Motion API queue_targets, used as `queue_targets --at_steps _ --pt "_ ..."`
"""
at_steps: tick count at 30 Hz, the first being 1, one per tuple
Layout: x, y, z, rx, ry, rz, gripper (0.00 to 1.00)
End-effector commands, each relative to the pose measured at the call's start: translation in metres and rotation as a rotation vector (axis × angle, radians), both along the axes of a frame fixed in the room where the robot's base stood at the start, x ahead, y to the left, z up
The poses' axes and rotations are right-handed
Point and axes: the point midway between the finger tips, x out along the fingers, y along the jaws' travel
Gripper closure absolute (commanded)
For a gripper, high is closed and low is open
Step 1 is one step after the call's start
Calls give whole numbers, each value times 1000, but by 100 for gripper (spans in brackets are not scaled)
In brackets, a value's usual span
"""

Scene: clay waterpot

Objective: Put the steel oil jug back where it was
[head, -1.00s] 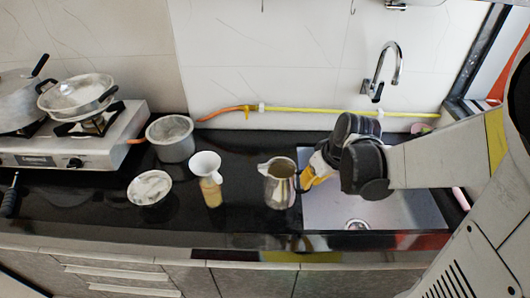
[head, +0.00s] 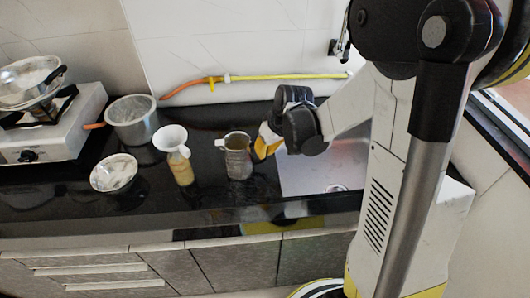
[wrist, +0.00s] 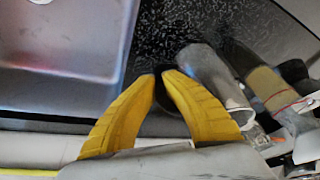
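The steel oil jug (head: 238,158) stands upright on the black counter, just left of the sink, its spout toward the left. My gripper (head: 262,140) is at its right side, low over the counter by the sink. In the wrist view, the two yellow fingers of my gripper (wrist: 161,75) lean together with their tips almost meeting, and the jug's grey body (wrist: 210,78) is close beside the right finger. The handle is not clear, and I cannot tell whether the fingers hold it.
A bottle with a white funnel (head: 174,150), a small metal bowl (head: 115,173) and a grey pot (head: 133,122) stand left of the jug. A stove (head: 72,125) is farther left. The sink (head: 320,168) is at the right. A yellow-orange hose (head: 280,77) runs along the wall.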

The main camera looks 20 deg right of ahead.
Motion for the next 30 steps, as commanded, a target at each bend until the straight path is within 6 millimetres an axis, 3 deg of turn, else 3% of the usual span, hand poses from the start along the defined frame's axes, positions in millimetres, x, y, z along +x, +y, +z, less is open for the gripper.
queue_targets --at_steps 4,6,17,20,30 --pt "0 0 -3 0 -1 0 100" --pt "0 0 -2 0 0 0 74" --pt "0 0 2 0 0 0 73" --pt "-4 -2 14 0 0 -1 73" --pt "-29 -11 85 0 0 -2 73"
